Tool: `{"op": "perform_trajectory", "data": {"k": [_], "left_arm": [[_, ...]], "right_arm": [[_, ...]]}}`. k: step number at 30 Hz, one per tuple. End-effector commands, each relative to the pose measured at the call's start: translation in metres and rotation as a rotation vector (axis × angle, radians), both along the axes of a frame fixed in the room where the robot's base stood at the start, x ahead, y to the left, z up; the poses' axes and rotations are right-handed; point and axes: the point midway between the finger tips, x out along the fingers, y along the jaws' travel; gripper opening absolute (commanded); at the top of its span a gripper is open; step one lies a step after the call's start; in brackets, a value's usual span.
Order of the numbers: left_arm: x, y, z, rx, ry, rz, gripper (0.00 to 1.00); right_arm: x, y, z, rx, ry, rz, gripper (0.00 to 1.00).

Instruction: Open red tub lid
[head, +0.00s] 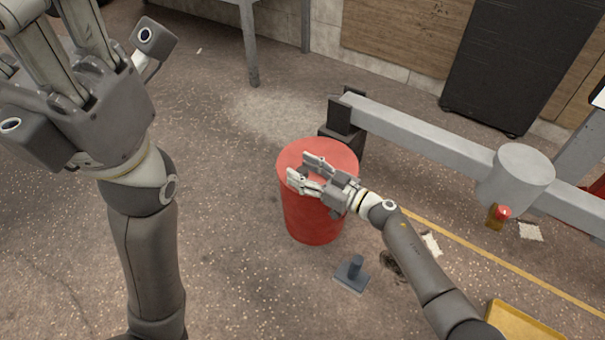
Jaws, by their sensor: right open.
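A red tub (313,222) stands upright on the floor near the middle of the head view. Its flat red lid (341,152) lies on top and looks closed. My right gripper (299,168) is open over the lid, its fingers pointing left. I cannot tell whether the fingers touch the lid, and they hide part of it. My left gripper (75,35) is large and close to the camera at the upper left, far from the tub. Its fingertips are partly cut off by the frame edge, and I see nothing held in it.
A grey horizontal beam (425,150) with a dark end block runs behind and right of the tub. A small dark stand (352,273) is in front of the tub. A yellow tray (522,325) lies at the lower right. Floor left of the tub is clear.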

Motion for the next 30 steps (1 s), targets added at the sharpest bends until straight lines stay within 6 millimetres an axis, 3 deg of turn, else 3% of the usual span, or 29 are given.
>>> {"op": "perform_trajectory", "data": {"k": [11, 23, 30], "left_arm": [[-0.0022, -0.0003, 0.0015, 0.001, -0.009, 0.0, 0.4], [-0.0025, -0.0004, 0.0014, 0.001, -0.009, 0.0, 0.4], [-0.0025, -0.0004, 0.0022, 0.0, -0.009, -0.001, 0.4]], "right_arm": [[0.0029, 0.0042, 0.0006, 0.0, 0.0, 0.0, 0.49], [0.0027, 0.0039, 0.0003, 0.0, 0.0, 0.0, 0.0], [0.0027, 0.0037, 0.0009, 0.001, 0.001, 0.0, 0.0]]}}
